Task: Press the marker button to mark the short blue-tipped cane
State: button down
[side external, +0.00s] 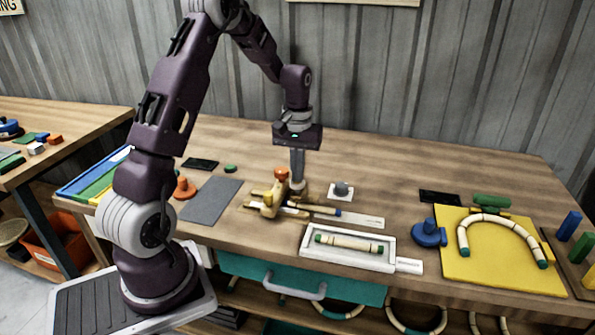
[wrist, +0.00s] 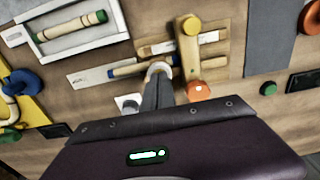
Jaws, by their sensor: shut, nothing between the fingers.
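The short blue-tipped cane (side external: 322,209) lies across the wooden jig and a pale strip, its blue end pointing right. In the wrist view the cane (wrist: 132,69) has its blue tip at left. My gripper (side external: 298,184) is shut and empty, pointing down beside the jig. Its fingertips (wrist: 159,80) are at a pale round piece (wrist: 160,67) by the cane; I cannot tell whether they touch it or whether it is the marker button. The wooden jig (side external: 268,203) has an orange knob (side external: 281,174) left of my fingers.
A grey knob on a white plate (side external: 341,190) stands right of my gripper. A white tray (side external: 309,248) holds a green-tipped cane (side external: 348,242). A blue knob (side external: 428,233) and a yellow board (side external: 482,263) with a bent cane are further right. A grey mat (side external: 211,201) lies left.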

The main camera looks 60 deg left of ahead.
jog(key=shift+s+f, duration=0.15)
jog(key=shift+f, duration=1)
notch_tip(320, 180, up, 15)
jog(key=shift+f, duration=0.15)
jog(key=s+d+r+m+t, duration=0.2)
jog(key=s+d+r, duration=0.25)
jog(key=d, duration=0.35)
jog(key=s+d+r+m+t, duration=0.1)
jog(key=s+d+r+m, duration=0.3)
jog(key=d, duration=0.3)
jog(key=s+d+f+m+t, duration=0.1)
jog(key=s+d, duration=0.2)
jog(key=s, duration=0.3)
jog(key=s+d+f+m+t, duration=0.1)
jog(key=s+d+f+m, duration=0.1)
jog(key=s+d, duration=0.2)
jog(key=s, duration=0.3)
jog(key=shift+d+f+t, duration=0.2)
jog(key=shift+d+t, duration=0.1)
